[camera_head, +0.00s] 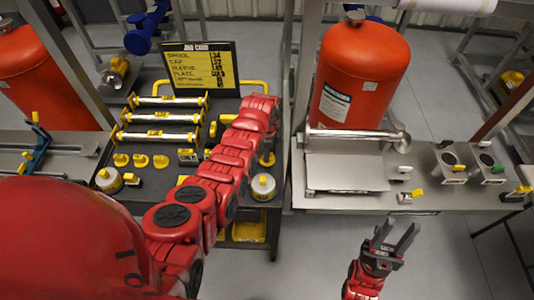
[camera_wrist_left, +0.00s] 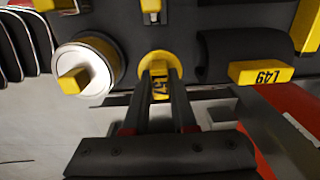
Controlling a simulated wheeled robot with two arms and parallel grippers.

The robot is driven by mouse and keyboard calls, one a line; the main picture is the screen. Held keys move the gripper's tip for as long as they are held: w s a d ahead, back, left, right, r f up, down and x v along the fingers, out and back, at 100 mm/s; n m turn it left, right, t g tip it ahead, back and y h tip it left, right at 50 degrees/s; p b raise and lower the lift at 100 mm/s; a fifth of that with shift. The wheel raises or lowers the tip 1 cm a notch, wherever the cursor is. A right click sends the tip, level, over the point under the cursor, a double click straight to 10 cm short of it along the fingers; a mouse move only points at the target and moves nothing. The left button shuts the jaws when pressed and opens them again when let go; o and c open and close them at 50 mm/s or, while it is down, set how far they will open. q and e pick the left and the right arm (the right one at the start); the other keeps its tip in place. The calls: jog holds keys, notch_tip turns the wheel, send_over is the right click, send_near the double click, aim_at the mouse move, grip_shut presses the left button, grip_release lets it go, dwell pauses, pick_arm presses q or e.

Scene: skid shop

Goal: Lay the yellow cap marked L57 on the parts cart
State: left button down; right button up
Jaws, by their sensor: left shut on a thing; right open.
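The yellow cap (camera_wrist_left: 160,64) has a round base and an upright tab with black lettering, partly hidden and only partly legible. My left gripper (camera_wrist_left: 162,93) is shut on its tab. The cap is at the right edge of the dark parts cart (camera_head: 227,103), at or just above its top; I cannot tell if it touches. In the head view the cap (camera_head: 267,159) shows beside my left arm, whose fingers are mostly hidden. My right gripper (camera_head: 393,242) is open and empty over the floor, in front of the grey bench.
A white cylinder with a yellow knob (camera_head: 263,187) stands close to the cap. A yellow L49 label (camera_wrist_left: 261,73) is on its other side. Rollers (camera_head: 160,118) and several yellow caps (camera_head: 140,160) occupy the cart's left.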

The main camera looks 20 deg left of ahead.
pick_arm(q)
jog(key=shift+f, duration=0.2)
dwell(0.5)
jog(key=shift+f+b, duration=0.9)
jog(key=shift+f, duration=0.15)
jog(key=shift+f+b, duration=0.55)
jog(key=shift+f, duration=0.05)
jog(key=shift+f+b, duration=0.3)
dwell(0.4)
jog(key=c, duration=0.6)
grip_release()
jog(key=shift+c, duration=0.2)
jog(key=shift+c, duration=0.8)
